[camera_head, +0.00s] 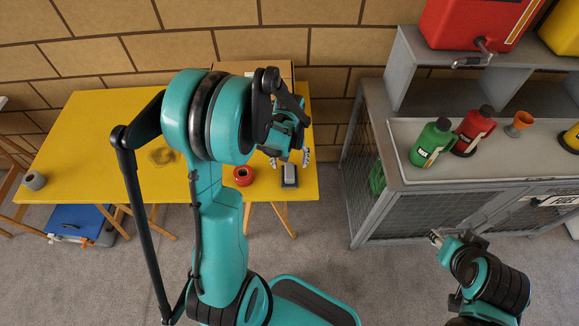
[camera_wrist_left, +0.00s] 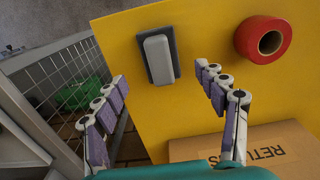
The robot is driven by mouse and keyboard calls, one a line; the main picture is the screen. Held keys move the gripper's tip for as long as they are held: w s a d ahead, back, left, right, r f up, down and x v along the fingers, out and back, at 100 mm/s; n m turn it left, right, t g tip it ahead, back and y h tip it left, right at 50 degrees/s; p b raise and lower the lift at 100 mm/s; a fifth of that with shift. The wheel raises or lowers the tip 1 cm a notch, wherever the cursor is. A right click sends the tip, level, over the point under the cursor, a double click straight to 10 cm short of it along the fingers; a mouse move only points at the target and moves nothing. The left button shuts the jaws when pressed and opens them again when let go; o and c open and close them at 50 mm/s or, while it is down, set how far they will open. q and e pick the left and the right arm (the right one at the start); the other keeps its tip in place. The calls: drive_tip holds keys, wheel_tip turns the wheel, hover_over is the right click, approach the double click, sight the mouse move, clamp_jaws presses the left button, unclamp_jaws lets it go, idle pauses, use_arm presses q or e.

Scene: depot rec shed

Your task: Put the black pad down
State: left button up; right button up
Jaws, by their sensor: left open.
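The black pad (camera_head: 289,183) lies on the yellow table (camera_head: 225,183) near its front right corner. In the left wrist view the pad (camera_wrist_left: 145,61) shows as a dark flat base with a lighter grey block (camera_wrist_left: 157,58) on top. My left gripper (camera_head: 290,160) is open over the table, just behind the pad in the head view. In the left wrist view its fingers (camera_wrist_left: 160,78) are spread wide, with the pad beyond and between the tips, touching neither. My right gripper (camera_head: 437,238) is low at the right, in front of the metal cabinet; its jaw opening is unclear.
A red tape roll (camera_head: 243,175) lies left of the pad. A cardboard box (camera_wrist_left: 245,143) stands on the table near the wall. A grey roll (camera_head: 35,180) is at the far left. The grey cabinet (camera_head: 372,130) with bottles is right, across a gap.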

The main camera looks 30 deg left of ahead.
use_arm(q)
wheel_tip(320, 180, up, 5)
drive_tip(key=p, duration=0.1)
wheel_tip(320, 180, up, 7)
drive_tip(key=m+t, duration=0.2)
drive_tip(key=t, duration=0.1)
hover_over(290, 171)
drive_tip(key=s+d, duration=0.3)
drive_tip(key=d, duration=0.1)
drive_tip(key=s+d+r+m+t, duration=0.4)
drive_tip(key=s+d+r, duration=0.2)
drive_tip(key=s, duration=0.2)
drive_tip(key=shift+d, duration=0.15)
